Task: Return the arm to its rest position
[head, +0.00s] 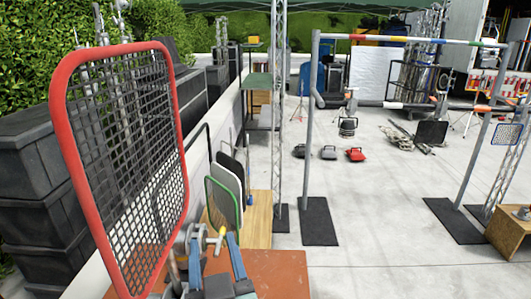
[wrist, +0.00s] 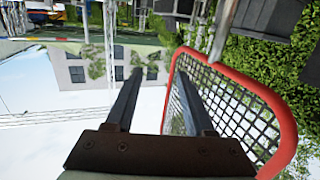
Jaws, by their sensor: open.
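My gripper (head: 213,242) shows at the bottom of the head view, its two blue-grey fingers standing apart. In the wrist view my gripper (wrist: 160,78) is open with nothing between its dark fingers. It is close beside a red-framed black mesh panel (head: 184,125), which stands large at the left of the head view. The red frame (wrist: 283,110) also shows in the wrist view, to the right of the fingers; I cannot tell whether they touch. The wrist view appears upside down. Most of my arm is hidden.
Smaller framed panels (head: 224,205) stand just behind. Dark cases (head: 40,150) line the left. Pale floor (head: 370,210) is open to the right, between metal stands.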

